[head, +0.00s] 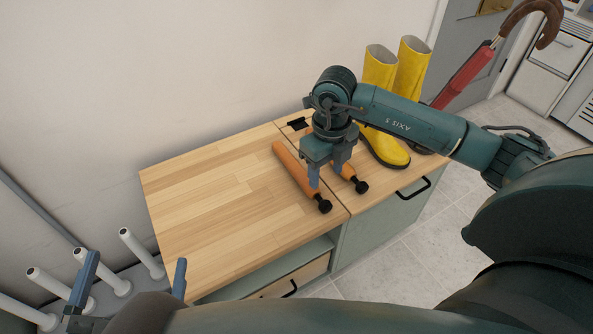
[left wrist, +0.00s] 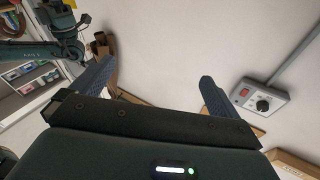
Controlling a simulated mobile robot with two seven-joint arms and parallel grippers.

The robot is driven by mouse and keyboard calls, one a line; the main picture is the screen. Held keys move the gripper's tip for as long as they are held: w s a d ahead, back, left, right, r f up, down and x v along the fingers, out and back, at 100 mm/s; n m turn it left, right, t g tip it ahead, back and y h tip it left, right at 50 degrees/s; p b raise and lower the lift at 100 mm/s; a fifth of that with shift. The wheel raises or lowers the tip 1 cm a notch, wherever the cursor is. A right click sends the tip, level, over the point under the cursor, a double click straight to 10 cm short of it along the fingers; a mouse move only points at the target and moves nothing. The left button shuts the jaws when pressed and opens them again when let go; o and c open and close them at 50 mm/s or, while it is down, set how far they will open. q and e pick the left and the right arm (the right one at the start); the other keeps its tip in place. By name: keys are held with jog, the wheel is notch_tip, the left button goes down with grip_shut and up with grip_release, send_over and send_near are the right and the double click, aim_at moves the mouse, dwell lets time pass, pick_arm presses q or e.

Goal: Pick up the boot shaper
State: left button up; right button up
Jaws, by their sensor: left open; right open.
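A long orange boot shaper (head: 290,165) with a black knob lies on the wooden cabinet top. A second orange piece with a black knob (head: 361,186) lies to its right, largely hidden by my right gripper. My right gripper (head: 326,178) points down over them and is open. One blue finger overlaps the long shaper near its knob end, and the other is by the second piece. I cannot tell whether they touch. My left gripper (head: 132,280) is open and empty at the lower left, away from the shapers. Its two fingers also show in the left wrist view (left wrist: 158,90).
Yellow boots (head: 385,140) stand right of the shapers, partly behind my right arm. A red umbrella (head: 468,78) is further right. White pegs (head: 140,252) stand near my left gripper. The left part of the wooden top (head: 205,205) is clear. A control box (left wrist: 262,98) is on the wall.

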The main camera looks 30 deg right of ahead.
jog(key=b, duration=0.1)
send_over(323, 200)
notch_tip(323, 200, down, 4)
jog(key=shift+f, duration=0.45)
notch_tip(323, 200, down, 5)
jog(key=b, duration=0.2)
jog(key=shift+s+b, duration=0.1)
jog(key=shift+b, duration=0.2)
jog(key=shift+f, duration=0.1)
pick_arm(q)
jog(key=shift+w+d+r+n+h, duration=0.1)
jog(key=shift+d+r+n+h, duration=0.2)
jog(key=shift+d+h, duration=0.3)
pick_arm(e)
grip_shut()
pick_arm(q)
jog(key=shift+a, duration=0.1)
